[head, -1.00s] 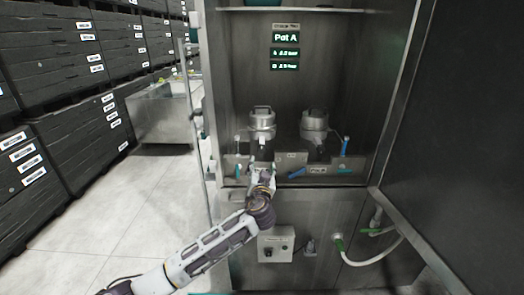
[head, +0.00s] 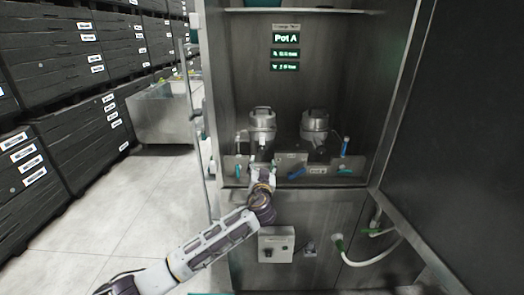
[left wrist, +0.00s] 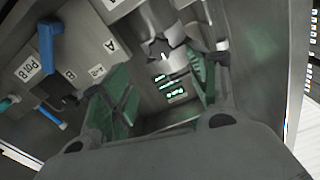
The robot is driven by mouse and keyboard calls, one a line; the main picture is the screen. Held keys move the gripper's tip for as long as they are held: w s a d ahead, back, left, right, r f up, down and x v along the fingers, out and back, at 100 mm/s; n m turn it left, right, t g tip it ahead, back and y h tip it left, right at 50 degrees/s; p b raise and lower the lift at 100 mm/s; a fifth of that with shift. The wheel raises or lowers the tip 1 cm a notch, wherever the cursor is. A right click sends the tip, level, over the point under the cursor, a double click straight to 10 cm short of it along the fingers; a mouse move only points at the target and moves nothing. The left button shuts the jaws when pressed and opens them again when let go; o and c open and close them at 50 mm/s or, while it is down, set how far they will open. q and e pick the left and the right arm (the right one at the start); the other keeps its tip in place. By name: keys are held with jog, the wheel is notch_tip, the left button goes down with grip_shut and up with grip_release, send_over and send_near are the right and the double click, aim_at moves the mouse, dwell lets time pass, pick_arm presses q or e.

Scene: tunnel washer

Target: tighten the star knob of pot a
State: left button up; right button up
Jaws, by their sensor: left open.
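Pot A (head: 262,122) is the left of two metal pots in the open cabinet, under the lit "Pot A" display (head: 286,38). My left gripper (head: 262,165) is in front of its lower part and hides what lies behind. In the left wrist view the left gripper (left wrist: 158,88) is open, with green pads on both fingers and a clear gap between them. A grey, notched, star-like piece (left wrist: 160,48), probably the star knob, shows beyond the gap near the upper middle. It appears apart from the pads; exact contact cannot be told. My right gripper is not in view.
A control box (head: 276,244) and a hose (head: 370,258) are lower down. The open door (head: 455,130) bounds the right. Free floor (head: 95,220) lies left.

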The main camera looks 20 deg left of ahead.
aim_at(262, 150)
pick_arm(q)
jog(key=shift+p+x, duration=1.15)
jog(key=shift+x, duration=4.9)
jog(key=shift+c, duration=0.2)
jog(key=c, duration=1)
